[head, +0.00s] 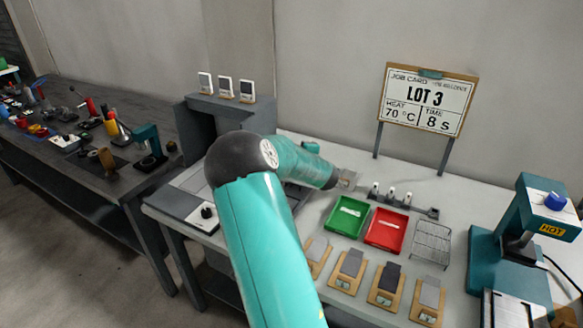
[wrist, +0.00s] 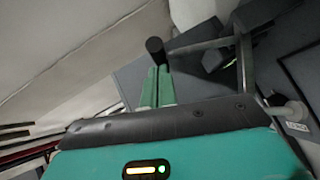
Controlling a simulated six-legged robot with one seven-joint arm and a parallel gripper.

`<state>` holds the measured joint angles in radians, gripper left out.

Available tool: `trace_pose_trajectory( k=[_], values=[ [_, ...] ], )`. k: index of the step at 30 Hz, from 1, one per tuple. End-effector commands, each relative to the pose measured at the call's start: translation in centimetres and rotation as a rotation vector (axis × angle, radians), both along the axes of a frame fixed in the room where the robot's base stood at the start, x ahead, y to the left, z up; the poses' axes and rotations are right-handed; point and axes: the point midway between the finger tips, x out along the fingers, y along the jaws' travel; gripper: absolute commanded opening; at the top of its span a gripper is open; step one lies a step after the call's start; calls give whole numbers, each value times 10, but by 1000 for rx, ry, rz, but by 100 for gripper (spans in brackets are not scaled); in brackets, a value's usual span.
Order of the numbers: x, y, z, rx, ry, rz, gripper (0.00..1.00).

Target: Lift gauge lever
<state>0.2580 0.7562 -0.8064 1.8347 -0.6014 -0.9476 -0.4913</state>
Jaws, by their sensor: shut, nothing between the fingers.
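In the wrist view, my gripper (wrist: 156,72) shows as two teal fingers side by side, shut with nothing between them. A black cylindrical knob (wrist: 154,46) stands just past the fingertips. A grey bar (wrist: 200,45) runs right from it and looks like the gauge lever. I cannot tell whether the fingers touch the knob. In the head view, my teal arm crosses the middle of the picture and hides much of the bench's left part. The gauge and its lever cannot be made out there.
A green tray (head: 347,217) and a red tray (head: 387,231) lie on the white bench. A wire rack (head: 431,244) and a press marked HOT (head: 540,222) stand to the right. Several wooden-framed cards (head: 348,271) lie in front. A job card board (head: 428,99) stands behind.

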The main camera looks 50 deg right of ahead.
Motion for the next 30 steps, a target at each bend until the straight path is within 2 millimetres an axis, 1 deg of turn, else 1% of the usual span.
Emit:
trace_pose_trajectory(
  k=[1,6,15,21,30],
  values=[
    [1,-8,3,38,9,-3,0],
    [5,-26,3,189,53,-4,0],
    [13,-49,-3,414,121,-1,0],
    [17,-63,-11,411,118,-1,0],
    [22,-76,-22,410,119,0,0]
  ],
)
